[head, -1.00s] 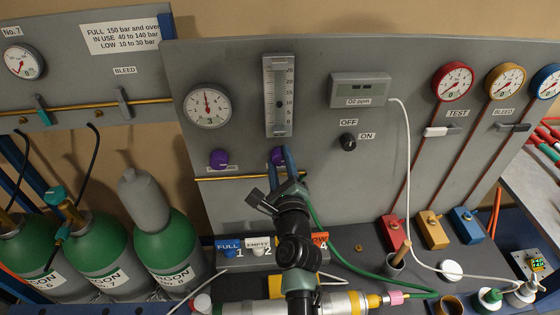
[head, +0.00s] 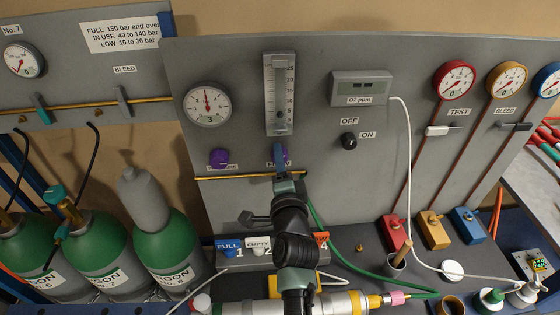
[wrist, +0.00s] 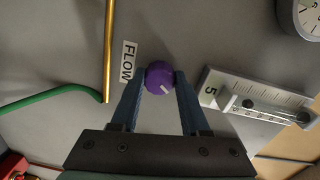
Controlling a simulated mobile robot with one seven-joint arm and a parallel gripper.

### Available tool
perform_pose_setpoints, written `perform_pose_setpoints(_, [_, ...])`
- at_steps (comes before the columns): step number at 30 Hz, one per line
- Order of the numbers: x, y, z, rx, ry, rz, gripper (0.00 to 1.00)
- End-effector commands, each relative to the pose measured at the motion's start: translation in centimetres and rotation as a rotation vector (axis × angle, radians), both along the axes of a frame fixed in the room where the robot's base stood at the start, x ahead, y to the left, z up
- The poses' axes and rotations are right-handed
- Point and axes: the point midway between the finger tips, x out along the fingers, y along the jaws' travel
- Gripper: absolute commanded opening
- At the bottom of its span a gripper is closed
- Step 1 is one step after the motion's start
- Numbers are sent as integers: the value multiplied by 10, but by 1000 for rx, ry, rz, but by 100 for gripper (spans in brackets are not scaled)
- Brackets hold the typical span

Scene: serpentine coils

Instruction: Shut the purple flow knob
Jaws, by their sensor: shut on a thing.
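The purple flow knob (wrist: 159,77) is on the grey panel, beside the FLOW label (wrist: 128,60). It has a white pointer mark on its face. My gripper (wrist: 160,80) has one blue finger on each side of the knob and is shut on it. In the head view the knob (head: 270,154) is mostly hidden behind my gripper (head: 280,158). The flow tube (head: 280,80) stands above the knob, with its dark float (head: 279,114) low on the scale, near the 5 mark.
A second purple knob (head: 219,157) sits left of the flow knob, under a round gauge (head: 207,104). A brass pipe (head: 235,177) runs just below both. A black ON/OFF knob (head: 348,140) is to the right. A green hose (head: 345,252) runs near my arm.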

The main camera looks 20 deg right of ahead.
Motion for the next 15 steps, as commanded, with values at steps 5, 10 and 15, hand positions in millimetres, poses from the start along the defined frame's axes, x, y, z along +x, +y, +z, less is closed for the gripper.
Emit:
perform_pose_setpoints(5, [0,1,-2,-161,48,2,0])
perform_pose_setpoints(10, [0,1,-2,-307,90,1,0])
perform_pose_setpoints(15, [0,1,-3,-432,125,1,0])
